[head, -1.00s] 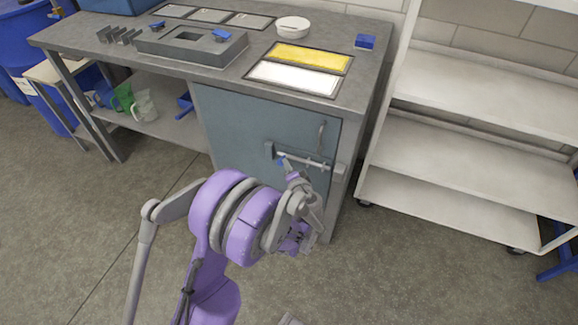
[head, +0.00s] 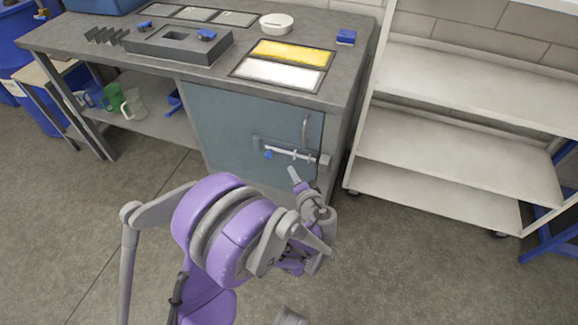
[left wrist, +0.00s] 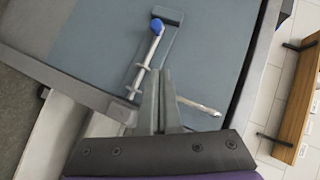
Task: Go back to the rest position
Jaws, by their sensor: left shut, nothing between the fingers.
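My left gripper (head: 293,174) is shut and empty, low in front of the blue-grey cabinet door (head: 225,125). In the left wrist view its two fingers (left wrist: 160,82) lie together and point at the door, between the bolt and the pull handle. They look apart from the door. The bolt (head: 290,153) with its blue knob (left wrist: 157,26) runs across the door's edge, and the door looks closed. The pull handle (head: 306,129) sits just above the bolt.
The workbench (head: 200,78) carries a grey block fixture (head: 150,46), yellow and white panels (head: 292,54), a white round dish (head: 277,23) and a blue block (head: 346,37). Mugs (head: 132,104) stand on its lower shelf. A shelf rack (head: 450,170) stands at right. The foreground floor is open.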

